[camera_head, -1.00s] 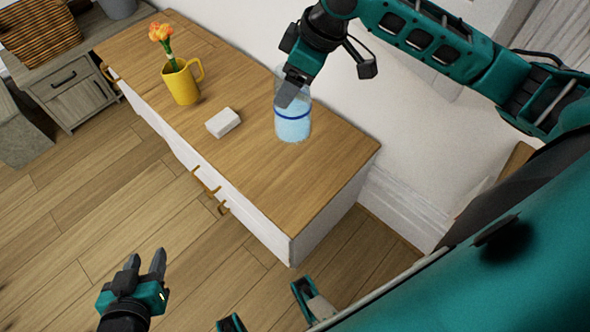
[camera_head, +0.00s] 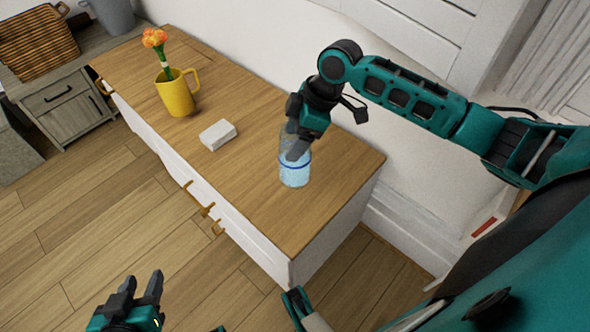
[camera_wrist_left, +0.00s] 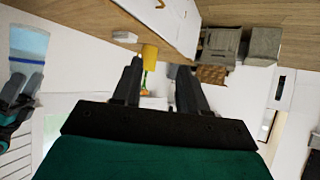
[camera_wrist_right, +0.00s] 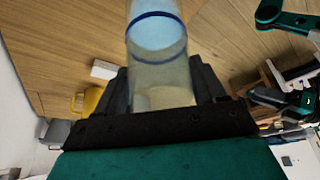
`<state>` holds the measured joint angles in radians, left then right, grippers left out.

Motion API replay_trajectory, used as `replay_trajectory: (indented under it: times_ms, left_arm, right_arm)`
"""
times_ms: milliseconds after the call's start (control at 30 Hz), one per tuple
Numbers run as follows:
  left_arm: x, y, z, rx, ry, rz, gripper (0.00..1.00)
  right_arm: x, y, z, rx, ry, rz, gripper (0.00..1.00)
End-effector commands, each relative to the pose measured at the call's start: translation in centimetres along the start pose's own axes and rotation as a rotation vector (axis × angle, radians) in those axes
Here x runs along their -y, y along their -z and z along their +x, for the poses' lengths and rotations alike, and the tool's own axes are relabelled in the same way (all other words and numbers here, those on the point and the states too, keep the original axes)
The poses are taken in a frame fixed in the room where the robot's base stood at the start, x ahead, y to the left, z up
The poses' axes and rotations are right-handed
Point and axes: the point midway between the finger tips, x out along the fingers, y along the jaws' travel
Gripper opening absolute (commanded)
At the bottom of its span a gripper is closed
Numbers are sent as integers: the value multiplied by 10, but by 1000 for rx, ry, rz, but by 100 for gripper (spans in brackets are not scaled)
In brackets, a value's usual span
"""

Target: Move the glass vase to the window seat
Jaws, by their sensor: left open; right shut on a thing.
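The glass vase (camera_head: 294,172) is clear, with a blue band and pale blue contents low down. It appears upright over the right part of the wooden-topped cabinet (camera_head: 330,195). My right gripper (camera_head: 299,148) is shut on its upper part. In the right wrist view the vase (camera_wrist_right: 157,45) sits between the fingers. I cannot tell if its base touches the top. My left gripper (camera_head: 146,290) is open and empty, low in front of the cabinet. It also shows in the left wrist view (camera_wrist_left: 158,75). I cannot identify the window seat.
A yellow mug (camera_head: 177,95) with orange flowers (camera_head: 154,38) and a white block (camera_head: 218,134) stand on the cabinet, left of the vase. A grey wooden unit (camera_head: 65,100) with a woven basket (camera_head: 40,42) is at far left. The wood floor (camera_head: 80,235) in front is clear.

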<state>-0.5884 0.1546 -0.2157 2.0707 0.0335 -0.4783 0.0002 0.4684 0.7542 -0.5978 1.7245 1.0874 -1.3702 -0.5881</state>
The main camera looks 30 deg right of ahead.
Motion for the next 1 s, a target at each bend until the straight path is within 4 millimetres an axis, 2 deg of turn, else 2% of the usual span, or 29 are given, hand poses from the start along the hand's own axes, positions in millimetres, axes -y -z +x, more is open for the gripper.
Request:
replay_trajectory:
  times_ms: [33, 200, 467, 700, 1000]
  left_arm:
    - [0, -8, 4, 3, 0, -1, 43]
    - [0, -18, 8, 10, -2, -2, 43]
    - [-3, -18, 10, 10, -5, -10, 43]
    - [-6, -21, 15, 7, -14, -16, 43]
    - [-7, -14, 15, 0, -16, -13, 43]
  right_arm:
    - [0, -6, 15, -2, 1, 1, 0]
    - [0, -16, 41, -3, -1, 1, 0]
    - [0, -23, 56, -2, -1, 0, 0]
    - [-1, -35, 87, -3, -3, 0, 0]
    - [-1, -36, 88, -3, -3, 0, 0]
